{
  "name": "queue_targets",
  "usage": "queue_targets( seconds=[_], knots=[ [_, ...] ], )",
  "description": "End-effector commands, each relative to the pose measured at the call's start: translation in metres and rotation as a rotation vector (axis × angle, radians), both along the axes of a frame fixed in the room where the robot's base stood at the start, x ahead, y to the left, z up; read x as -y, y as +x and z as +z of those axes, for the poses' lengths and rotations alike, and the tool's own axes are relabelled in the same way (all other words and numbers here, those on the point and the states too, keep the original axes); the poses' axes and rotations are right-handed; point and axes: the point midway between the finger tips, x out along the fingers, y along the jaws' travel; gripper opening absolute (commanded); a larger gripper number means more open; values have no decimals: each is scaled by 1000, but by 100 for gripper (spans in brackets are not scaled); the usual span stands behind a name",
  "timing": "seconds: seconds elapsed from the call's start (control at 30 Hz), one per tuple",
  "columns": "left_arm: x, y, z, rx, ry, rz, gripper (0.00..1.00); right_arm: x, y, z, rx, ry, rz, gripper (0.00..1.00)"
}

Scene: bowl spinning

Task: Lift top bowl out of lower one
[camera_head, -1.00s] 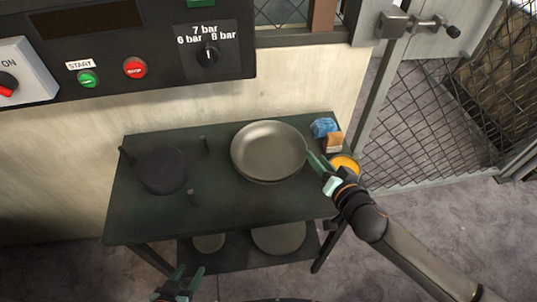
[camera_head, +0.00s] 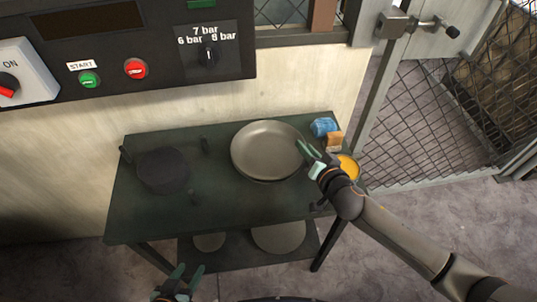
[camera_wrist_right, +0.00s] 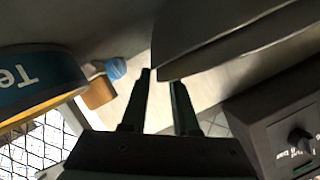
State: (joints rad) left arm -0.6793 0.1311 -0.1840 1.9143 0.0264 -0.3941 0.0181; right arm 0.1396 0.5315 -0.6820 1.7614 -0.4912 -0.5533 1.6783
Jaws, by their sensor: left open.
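The top metal bowl (camera_head: 267,148) sits on the right part of the dark green table, nested in the lower bowl (camera_head: 264,181), of which only a thin edge shows underneath. My right gripper (camera_head: 304,150) is at the right rim of the bowls. In the right wrist view, its two fingers (camera_wrist_right: 160,82) are apart, with the bowl edge (camera_wrist_right: 205,42) close to their tips; I cannot tell whether they touch it. My left gripper (camera_head: 181,273) is open and empty, low in front of the table, away from the bowls.
A dark round block (camera_head: 162,170) and several short posts stand on the table's left half. Blue (camera_head: 322,127) and orange (camera_head: 335,141) items lie right of the bowls, beside a yellow-topped can (camera_head: 349,168). Round discs (camera_head: 279,238) lie on the lower shelf. A control panel (camera_head: 130,40) hangs behind.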

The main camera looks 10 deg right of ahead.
Motion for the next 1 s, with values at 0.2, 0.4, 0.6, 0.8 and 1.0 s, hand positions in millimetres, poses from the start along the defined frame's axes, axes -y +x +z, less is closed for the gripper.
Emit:
queue_targets(
  seconds=[0.2, 0.4, 0.6, 0.8, 1.0],
  knots=[
    [0, 0, 0, 0, 0, 0, 50, 0, 0, 0, 0, 0, 1, 3],
    [0, 0, 0, 0, 0, 0, 50, 0, 0, 0, 0, 0, 0, 0],
    [0, 0, 0, 0, 0, 0, 50, 1, 0, 0, -1, -1, -2, 0],
    [0, 0, 0, 0, 0, 0, 50, 1, 0, -1, -1, -1, -2, 0],
    [0, 0, 0, 0, 0, 0, 50, 1, 0, -1, -3, -2, -2, 0]
  ],
)
